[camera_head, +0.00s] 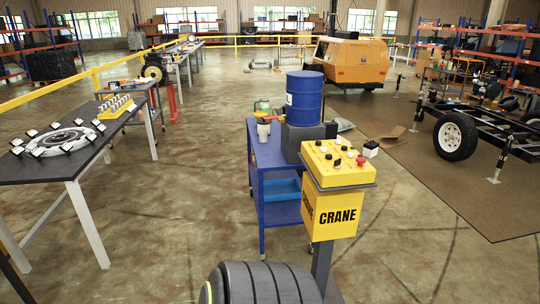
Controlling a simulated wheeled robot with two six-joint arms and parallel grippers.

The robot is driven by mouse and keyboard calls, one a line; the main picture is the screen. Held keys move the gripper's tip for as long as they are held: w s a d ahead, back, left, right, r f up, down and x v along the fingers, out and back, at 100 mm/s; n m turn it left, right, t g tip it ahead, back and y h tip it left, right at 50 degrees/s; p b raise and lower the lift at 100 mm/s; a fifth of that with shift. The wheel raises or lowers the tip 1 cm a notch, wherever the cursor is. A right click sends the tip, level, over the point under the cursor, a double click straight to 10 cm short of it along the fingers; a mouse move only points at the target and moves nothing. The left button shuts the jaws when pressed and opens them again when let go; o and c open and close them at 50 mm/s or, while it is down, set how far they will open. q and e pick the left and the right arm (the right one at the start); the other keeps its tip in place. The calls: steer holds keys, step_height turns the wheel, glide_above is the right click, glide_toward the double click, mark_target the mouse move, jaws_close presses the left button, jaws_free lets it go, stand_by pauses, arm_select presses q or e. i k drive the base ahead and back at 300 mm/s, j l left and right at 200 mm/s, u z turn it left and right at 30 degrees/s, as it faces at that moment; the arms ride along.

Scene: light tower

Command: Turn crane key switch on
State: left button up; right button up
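A yellow crane control box (335,205) marked "CRANE" stands on a dark post right of the middle. Its top panel (336,163) carries several small knobs and buttons, red, white and black. Which of them is the key switch is too small to tell. A small white and black piece (370,149) sits at the panel's right back corner. Neither of my grippers shows in the view.
A blue cart (262,185) with a blue barrel (304,98) stands just behind the box. A dark table (60,160) is at left. A trailer frame (470,125) is at right. Floor between is clear.

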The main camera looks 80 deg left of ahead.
mark_target(336, 163)
steer(key=i+u, duration=0.15)
steer(key=u, duration=1.7)
